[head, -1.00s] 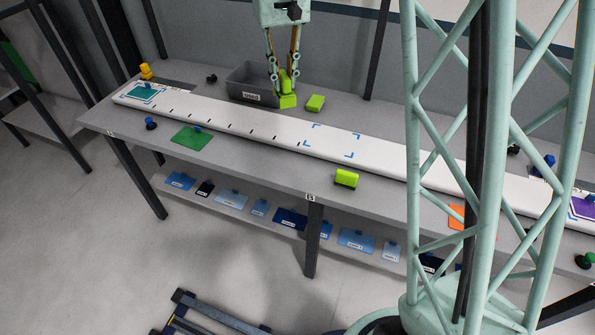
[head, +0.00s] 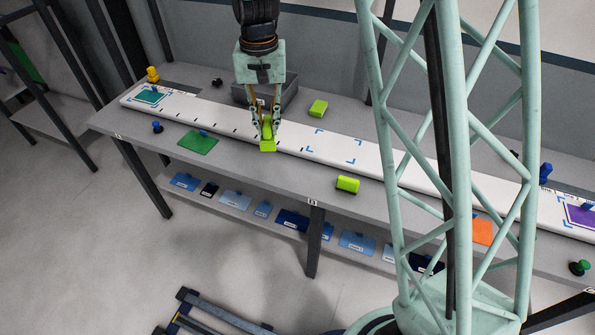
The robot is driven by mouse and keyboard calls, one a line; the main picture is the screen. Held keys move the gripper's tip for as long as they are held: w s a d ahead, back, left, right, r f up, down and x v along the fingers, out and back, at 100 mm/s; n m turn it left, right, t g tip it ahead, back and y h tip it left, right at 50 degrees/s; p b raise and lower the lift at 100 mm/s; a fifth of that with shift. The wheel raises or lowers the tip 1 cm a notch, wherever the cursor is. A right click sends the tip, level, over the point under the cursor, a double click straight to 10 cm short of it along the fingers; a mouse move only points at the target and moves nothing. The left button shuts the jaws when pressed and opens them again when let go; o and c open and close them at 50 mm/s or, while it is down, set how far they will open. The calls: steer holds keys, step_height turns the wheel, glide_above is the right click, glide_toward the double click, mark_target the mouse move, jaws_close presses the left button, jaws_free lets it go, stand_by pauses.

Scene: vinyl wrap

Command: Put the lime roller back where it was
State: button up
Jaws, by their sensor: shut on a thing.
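My gripper (head: 266,133) is shut on a lime roller (head: 267,145) and holds it over the white strip, left of the blue corner marks; whether it touches the strip I cannot tell. Two more lime pieces are in the head view. One lime block (head: 318,108) lies on the bench behind the strip, right of the grey bin. Another lime block (head: 348,184) lies near the bench's front edge. The fingers cover part of the held roller.
The grey bin (head: 287,94) stands behind my gripper. The long white strip (head: 310,150) has blue corner marks (head: 358,162). A green sheet (head: 198,143) and an orange sheet (head: 482,231) lie at the front. My lattice column blocks part of the right side.

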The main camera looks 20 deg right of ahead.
steer(key=s+a+f+m+p, duration=0.4)
steer(key=s+a+f, duration=0.3)
steer(key=s, duration=0.3)
steer(key=shift+a+f+m, duration=0.3)
steer(key=shift+w+d, duration=0.1)
steer(key=shift+d, duration=0.05)
steer(key=w+d, duration=0.2)
steer(key=d, duration=0.5)
steer(key=w+d+f+p, duration=0.1)
steer(key=w+d, duration=0.1)
steer(key=d, duration=0.5)
steer(key=shift+w+f, duration=0.15)
steer(key=shift+w, duration=0.2)
steer(key=shift+w+d+f+p, duration=0.1)
steer(key=shift+d+f+p, duration=0.15)
steer(key=shift+f, duration=0.65)
steer(key=shift+d+f+p, duration=0.1)
steer(key=shift+d+f, duration=0.1)
steer(key=shift+f, duration=0.7)
steer(key=shift+f+b, duration=0.3)
steer(key=shift+c, duration=0.2)
steer(key=shift+f, duration=0.3)
jaws_close()
